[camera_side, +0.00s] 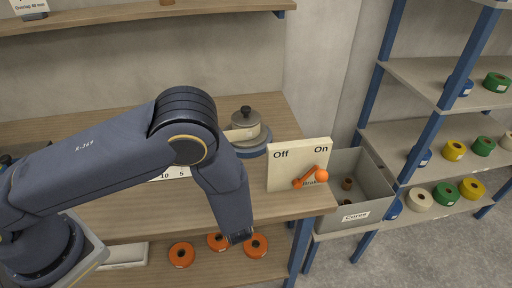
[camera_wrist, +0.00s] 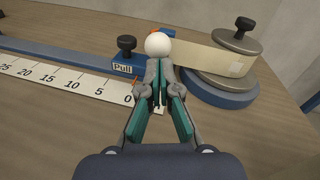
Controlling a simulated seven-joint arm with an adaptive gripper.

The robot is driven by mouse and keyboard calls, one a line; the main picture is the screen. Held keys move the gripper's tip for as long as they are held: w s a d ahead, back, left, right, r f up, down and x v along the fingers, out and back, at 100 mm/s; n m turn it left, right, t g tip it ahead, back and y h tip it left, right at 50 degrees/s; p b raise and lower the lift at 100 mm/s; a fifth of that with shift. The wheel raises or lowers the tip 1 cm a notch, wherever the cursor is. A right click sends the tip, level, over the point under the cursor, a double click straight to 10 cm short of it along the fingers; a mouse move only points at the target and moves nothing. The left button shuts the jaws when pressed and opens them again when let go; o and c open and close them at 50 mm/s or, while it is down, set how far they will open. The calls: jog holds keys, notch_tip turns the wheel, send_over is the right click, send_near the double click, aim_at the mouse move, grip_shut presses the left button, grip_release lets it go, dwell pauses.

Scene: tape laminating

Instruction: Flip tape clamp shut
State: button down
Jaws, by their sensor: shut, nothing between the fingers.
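My gripper (camera_wrist: 160,88) is shut and empty in the middle of the wrist view. A white ball knob (camera_wrist: 159,45), likely the tape clamp's handle, shows just beyond the fingertips. Small orange parts show beside it, but the gripper hides most of the clamp. I cannot tell whether the fingers touch it or whether the clamp is open. A beige tape strip (camera_wrist: 212,57) runs from the roll holder (camera_wrist: 237,45) on the right toward the knob. In the side view my arm hides the clamp area.
A black knob (camera_wrist: 127,47) labelled Pull stands on a blue rail (camera_wrist: 60,50) behind a white ruler (camera_wrist: 70,82). An On/Off board (camera_side: 285,167) with an orange lever (camera_side: 310,177) and a grey Cores bin (camera_side: 340,212) stand to the right. Bare tabletop (camera_wrist: 262,128) lies right of my gripper.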

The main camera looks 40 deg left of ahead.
jog(key=shift+r, duration=0.1)
jog(key=w+a+r+g+h, duration=0.2)
jog(key=r+h, duration=0.1)
jog(key=a+r+g+h, duration=0.1)
jog(key=h, duration=0.1)
jog(key=shift+w+r+m+g, duration=0.3)
jog(key=shift+w+m, duration=0.1)
jog(key=shift+w+a+r, duration=0.6)
jog(key=shift+w+a, duration=0.25)
jog(key=shift+w, duration=0.1)
jog(key=shift+a, duration=0.1)
jog(key=v, duration=1.3)
jog(key=shift+w+d+r, duration=0.2)
jog(key=shift+w+d, duration=0.05)
jog(key=shift+w, duration=0.05)
